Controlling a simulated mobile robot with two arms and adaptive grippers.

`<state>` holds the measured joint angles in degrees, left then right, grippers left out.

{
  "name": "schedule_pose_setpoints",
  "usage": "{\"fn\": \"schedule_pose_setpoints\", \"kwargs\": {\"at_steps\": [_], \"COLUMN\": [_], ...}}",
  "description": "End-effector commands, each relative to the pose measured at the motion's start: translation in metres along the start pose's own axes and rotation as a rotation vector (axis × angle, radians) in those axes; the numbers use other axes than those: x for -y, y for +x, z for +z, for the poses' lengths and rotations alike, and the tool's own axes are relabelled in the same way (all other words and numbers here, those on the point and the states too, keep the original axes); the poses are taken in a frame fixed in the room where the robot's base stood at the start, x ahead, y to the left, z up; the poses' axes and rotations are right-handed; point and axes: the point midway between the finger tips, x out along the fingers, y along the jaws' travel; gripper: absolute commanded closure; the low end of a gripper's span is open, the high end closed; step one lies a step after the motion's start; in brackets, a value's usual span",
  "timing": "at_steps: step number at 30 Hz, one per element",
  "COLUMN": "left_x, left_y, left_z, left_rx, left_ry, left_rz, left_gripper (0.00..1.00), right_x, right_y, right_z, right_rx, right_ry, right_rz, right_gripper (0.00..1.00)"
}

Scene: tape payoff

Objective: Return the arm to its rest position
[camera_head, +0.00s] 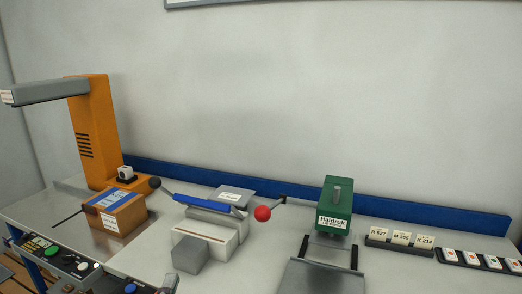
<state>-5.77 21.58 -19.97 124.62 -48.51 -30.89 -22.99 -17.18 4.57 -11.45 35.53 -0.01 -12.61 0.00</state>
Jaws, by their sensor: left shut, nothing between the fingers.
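The rest of the left arm is out of view. My right gripper is not in view. A tape device (205,240) with pale grey blocks stands behind and to the right of the left gripper. A blue bar (205,206) lies across it, with a black knob (155,183) at its left and a red ball (262,213) to its right.
A cardboard box (128,220) with blue tape sits before an orange column machine (95,135). A button panel (60,262) lies at lower left. Bare bench (255,265) shows between.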

Motion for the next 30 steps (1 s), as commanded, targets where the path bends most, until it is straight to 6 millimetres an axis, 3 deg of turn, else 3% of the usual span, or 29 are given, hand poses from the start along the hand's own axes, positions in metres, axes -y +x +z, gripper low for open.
{"fn": "schedule_pose_setpoints", "kwargs": {"at_steps": [1, 3, 6, 9, 15, 21, 23, 30], "left_x": [-0.027, -0.063, -0.105, -0.132, -0.162, -0.173, -0.174, -0.243], "left_y": [-0.021, -0.052, -0.1, -0.142, -0.209, -0.267, -0.284, -0.275], "left_z": [0.021, 0.043, 0.056, 0.057, 0.047, 0.03, 0.025, 0.031], "left_rx": [0.123, 0.287, 0.477, 0.615, 0.816, 0.975, 1.021, 1.033], "left_ry": [-0.182, -0.4, -0.626, -0.774, -0.961, -1.083, -1.112, -1.092], "left_rz": [0.12, 0.279, 0.47, 0.616, 0.836, 1.02, 1.075, 1.09], "left_gripper": [1.0, 1.0, 1.0, 1.0, 1.0, 1.0, 1.0, 1.0], "right_x": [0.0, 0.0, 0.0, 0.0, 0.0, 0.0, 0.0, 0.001], "right_y": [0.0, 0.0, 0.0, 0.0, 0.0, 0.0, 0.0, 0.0], "right_z": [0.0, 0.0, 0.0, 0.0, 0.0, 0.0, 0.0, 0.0], "right_rx": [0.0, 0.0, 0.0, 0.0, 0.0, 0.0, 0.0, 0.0], "right_ry": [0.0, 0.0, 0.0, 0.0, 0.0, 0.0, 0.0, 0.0], "right_rz": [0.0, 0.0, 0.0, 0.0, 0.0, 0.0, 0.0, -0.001], "right_gripper": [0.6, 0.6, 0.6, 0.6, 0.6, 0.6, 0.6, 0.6]}}
